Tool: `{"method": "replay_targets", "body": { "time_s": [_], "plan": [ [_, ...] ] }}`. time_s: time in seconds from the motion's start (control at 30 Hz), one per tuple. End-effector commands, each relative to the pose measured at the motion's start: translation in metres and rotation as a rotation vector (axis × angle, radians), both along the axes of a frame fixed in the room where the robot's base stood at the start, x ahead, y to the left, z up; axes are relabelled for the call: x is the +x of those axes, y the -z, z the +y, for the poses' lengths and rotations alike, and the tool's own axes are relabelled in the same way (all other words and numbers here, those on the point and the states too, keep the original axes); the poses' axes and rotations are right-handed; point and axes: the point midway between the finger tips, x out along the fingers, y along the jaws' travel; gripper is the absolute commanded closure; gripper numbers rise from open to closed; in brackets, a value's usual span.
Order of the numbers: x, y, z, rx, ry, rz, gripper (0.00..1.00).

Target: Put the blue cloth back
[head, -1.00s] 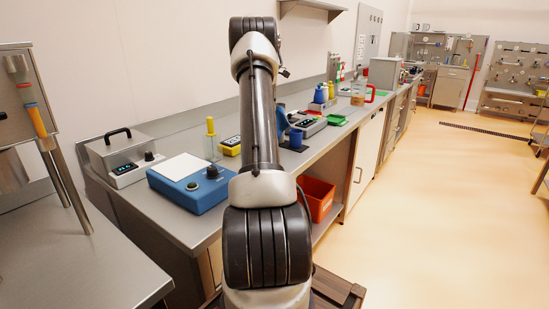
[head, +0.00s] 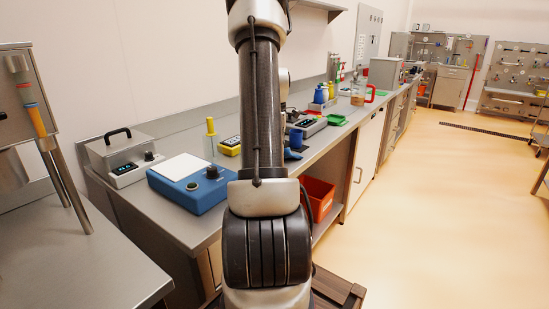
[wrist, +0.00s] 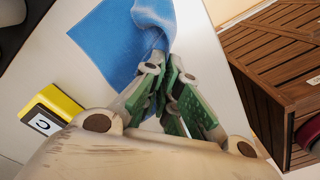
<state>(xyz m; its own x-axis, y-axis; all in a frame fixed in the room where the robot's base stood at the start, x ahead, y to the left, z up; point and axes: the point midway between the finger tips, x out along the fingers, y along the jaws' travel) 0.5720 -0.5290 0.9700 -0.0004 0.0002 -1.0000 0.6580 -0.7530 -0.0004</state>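The blue cloth (wrist: 115,40) shows at the top of the wrist view, spread over the pale worktop, with one side gathered into a fold at my fingertips. My gripper (wrist: 166,72) has green-padded fingers closed to a narrow gap, and the fold appears pinched between their tips. How much cloth is between the pads is hidden. In the head view my arm covers the gripper, and I cannot make out the cloth for certain. A blue cup (head: 296,138) stands just right of my arm, with something dark blue at its foot.
A yellow device (head: 230,146) lies left of my arm and near the gripper in the wrist view (wrist: 50,118). An orange bin (head: 318,198) sits below the worktop.

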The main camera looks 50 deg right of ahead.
Motion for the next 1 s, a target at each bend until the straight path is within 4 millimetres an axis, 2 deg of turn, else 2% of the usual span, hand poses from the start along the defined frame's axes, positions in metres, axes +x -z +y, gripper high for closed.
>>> {"method": "replay_targets", "body": {
  "time_s": [0.1,0.3,0.67,0.7,0.9,1.0],
  "plan": [
    [-0.013,0.013,0.012,0.002,0.0,0.001,1.0],
    [-0.024,0.026,0.022,0.001,0.001,0.001,1.0],
    [-0.027,0.029,0.024,-0.001,0.0,-0.001,1.0],
    [-0.027,0.029,0.024,-0.001,0.0,-0.001,0.9],
    [-0.027,0.029,0.024,0.0,0.0,0.0,0.55],
    [-0.027,0.029,0.024,0.0,0.0,0.0,0.55]
  ]
}}
